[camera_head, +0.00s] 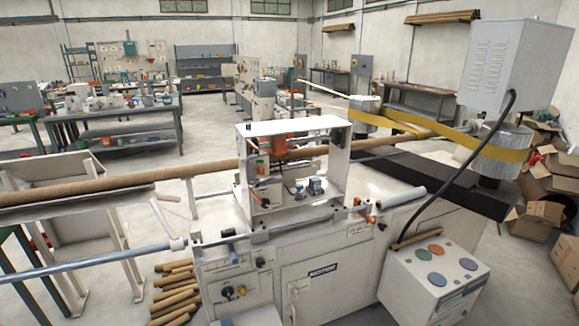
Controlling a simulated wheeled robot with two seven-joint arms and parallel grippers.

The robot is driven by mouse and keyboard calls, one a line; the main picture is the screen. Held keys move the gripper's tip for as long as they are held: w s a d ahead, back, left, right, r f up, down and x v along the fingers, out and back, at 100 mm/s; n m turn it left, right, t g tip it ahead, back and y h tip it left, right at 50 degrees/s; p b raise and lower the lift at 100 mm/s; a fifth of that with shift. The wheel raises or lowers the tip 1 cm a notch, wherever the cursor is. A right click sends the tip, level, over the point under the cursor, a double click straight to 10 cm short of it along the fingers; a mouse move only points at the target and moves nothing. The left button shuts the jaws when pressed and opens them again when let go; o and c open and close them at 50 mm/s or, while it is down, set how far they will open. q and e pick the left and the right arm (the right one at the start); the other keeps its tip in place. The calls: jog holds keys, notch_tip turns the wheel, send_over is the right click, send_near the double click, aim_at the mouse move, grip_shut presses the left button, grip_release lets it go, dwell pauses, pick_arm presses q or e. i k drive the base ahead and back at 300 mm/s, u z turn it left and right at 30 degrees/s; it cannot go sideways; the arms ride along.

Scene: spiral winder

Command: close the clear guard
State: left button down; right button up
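The spiral winder (340,252) stands in the middle, with a white box-shaped housing (338,165) on top. The front of the housing looks open, and an orange part (275,146) and small fittings show inside it. I cannot clearly make out the clear guard or its position; a transparent panel is hard to tell here. A long brown tube (215,168) runs through the housing from left to right. Neither of my grippers is in view.
A grey control box with coloured buttons (436,262) stands at the front right. A yellow belt (440,135) runs around drums at the right. Brown tubes (175,293) lie on the floor at the left. Cardboard boxes (534,217) crowd the right side. A long rod (90,262) sticks out left.

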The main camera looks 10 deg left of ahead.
aim_at(247, 161)
jog(key=z, duration=0.25)
jog(key=i, duration=0.85)
jog(key=u, duration=0.55)
